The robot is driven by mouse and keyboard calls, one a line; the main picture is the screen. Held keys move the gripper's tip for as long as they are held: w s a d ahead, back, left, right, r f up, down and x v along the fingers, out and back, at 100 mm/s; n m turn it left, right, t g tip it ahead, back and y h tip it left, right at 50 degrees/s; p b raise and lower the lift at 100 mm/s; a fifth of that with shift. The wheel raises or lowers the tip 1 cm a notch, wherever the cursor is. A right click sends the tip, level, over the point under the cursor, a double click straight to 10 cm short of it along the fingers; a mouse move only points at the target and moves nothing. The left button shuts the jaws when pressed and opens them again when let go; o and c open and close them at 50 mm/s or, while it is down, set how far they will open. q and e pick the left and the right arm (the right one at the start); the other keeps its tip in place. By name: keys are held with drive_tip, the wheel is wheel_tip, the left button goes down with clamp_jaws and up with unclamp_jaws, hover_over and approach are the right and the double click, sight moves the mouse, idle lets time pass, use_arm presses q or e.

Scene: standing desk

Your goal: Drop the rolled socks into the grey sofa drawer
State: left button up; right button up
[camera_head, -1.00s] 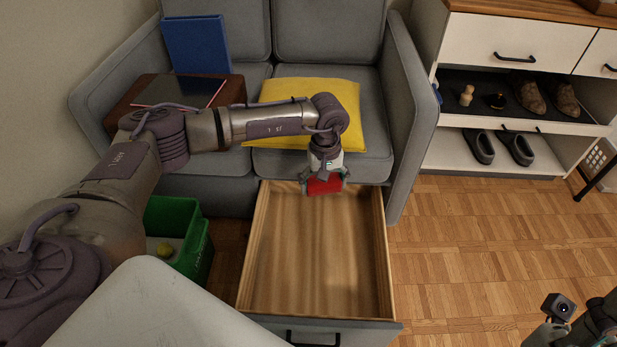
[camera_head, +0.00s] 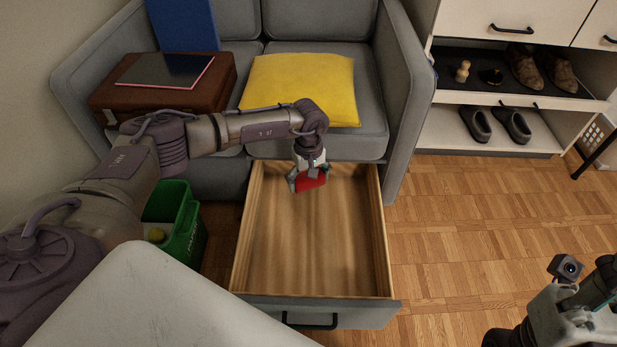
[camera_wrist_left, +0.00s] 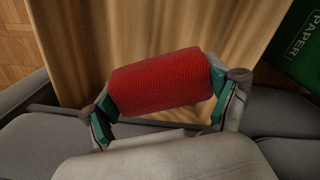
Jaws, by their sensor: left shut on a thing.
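The rolled socks are a red ribbed roll (camera_wrist_left: 163,82) clamped between the two fingers of my left gripper (camera_wrist_left: 165,100) in the left wrist view. In the head view the red socks (camera_head: 311,181) hang in the left gripper (camera_head: 309,178) over the far part of the grey sofa drawer (camera_head: 375,311). The drawer is pulled out, with a bare wooden inside and a black handle. The height of the socks above its floor is hard to tell. My right gripper (camera_head: 585,318) is partly in view at the bottom right; its fingertips are not clear.
The grey sofa (camera_head: 410,110) stands behind the drawer with a yellow cushion (camera_head: 300,88) and a brown case (camera_head: 162,90) on it. A green bin (camera_head: 185,225) stands left of the drawer. A shoe cabinet (camera_head: 480,25) is at the right. Floor right of the drawer is clear.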

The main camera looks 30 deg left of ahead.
use_arm(q)
drive_tip(key=o, duration=0.8)
drive_tip(key=shift+o, duration=0.2)
drive_tip(key=shift+r, duration=0.1)
wheel_tip(320, 180, up, 12)
drive_tip(key=shift+f, duration=0.1)
